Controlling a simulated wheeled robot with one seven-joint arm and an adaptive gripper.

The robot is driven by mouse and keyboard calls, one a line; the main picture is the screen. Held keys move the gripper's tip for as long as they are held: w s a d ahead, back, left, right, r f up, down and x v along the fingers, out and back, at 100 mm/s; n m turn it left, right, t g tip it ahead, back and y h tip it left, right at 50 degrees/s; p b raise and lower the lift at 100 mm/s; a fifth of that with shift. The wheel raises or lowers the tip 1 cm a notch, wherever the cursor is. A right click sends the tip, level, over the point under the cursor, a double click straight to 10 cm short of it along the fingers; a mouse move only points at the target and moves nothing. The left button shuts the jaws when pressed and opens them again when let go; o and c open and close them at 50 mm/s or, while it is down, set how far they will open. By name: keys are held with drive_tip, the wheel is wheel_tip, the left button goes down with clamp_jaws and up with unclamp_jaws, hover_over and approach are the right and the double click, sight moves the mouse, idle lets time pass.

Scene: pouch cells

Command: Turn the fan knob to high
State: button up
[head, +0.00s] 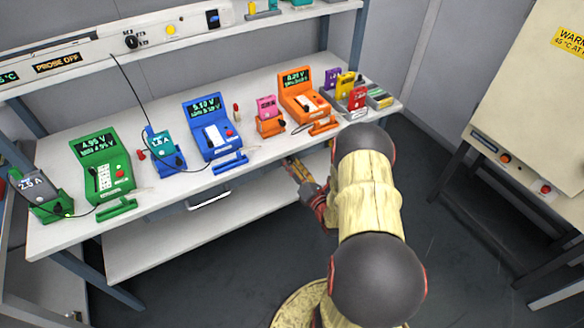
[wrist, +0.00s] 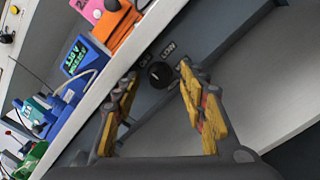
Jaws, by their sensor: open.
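A round black knob (wrist: 159,75) sits on the grey panel below the bench's front edge in the wrist view. Lettering beside it reads LOW, with another less legible label to its left. Its pointer setting is too small to tell. My gripper (wrist: 157,80) is open, with its yellow fingers on either side of the knob in the picture; contact cannot be told. In the head view my gripper (head: 292,169) is at the bench's front edge, right of centre, and the knob is hidden there.
The white bench (head: 170,190) carries several coloured testers, including a blue one (head: 213,130) and an orange one (head: 303,100). A drawer handle (head: 210,199) projects left of my arm. Another black knob (head: 131,41) is on the upper panel. The floor to the right is clear.

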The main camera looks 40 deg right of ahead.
drive_tip(key=shift+c, duration=1.3)
drive_tip(key=c, duration=0.8)
clamp_jaws()
